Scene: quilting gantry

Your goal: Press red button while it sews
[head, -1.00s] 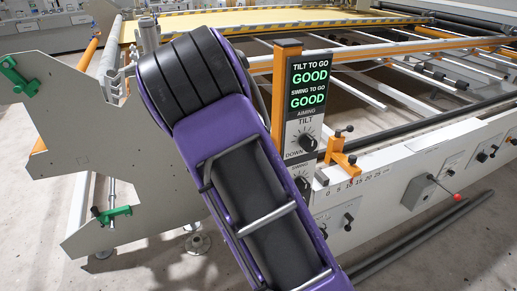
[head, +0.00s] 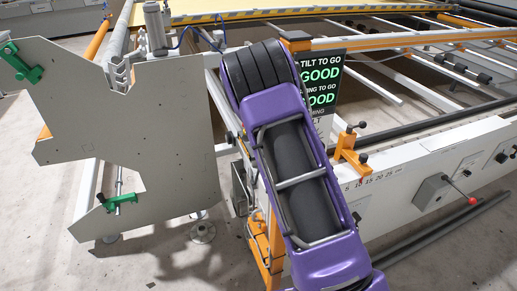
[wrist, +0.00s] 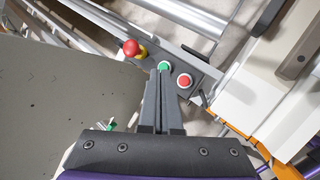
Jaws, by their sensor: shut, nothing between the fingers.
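In the wrist view a red button (wrist: 184,81) with a pale ring sits on a dark grey control box (wrist: 209,74). A green button (wrist: 164,66) is to its left, just beyond my fingertips. My gripper (wrist: 162,74) is shut and empty, its tips left of the red button and overlapping the green button's lower edge in the picture. I cannot tell whether the tips touch anything. A larger red knob on a yellow base (wrist: 131,48) is further left. In the head view my purple arm hides the gripper and these buttons.
A sign (head: 322,95) reading GOOD twice is partly behind my arm. A grey end plate (head: 130,125) stands at left, with green handles (head: 20,63). An orange clamp (head: 348,150) and a red-tipped lever (head: 473,201) are at right. Bare floor shows in front.

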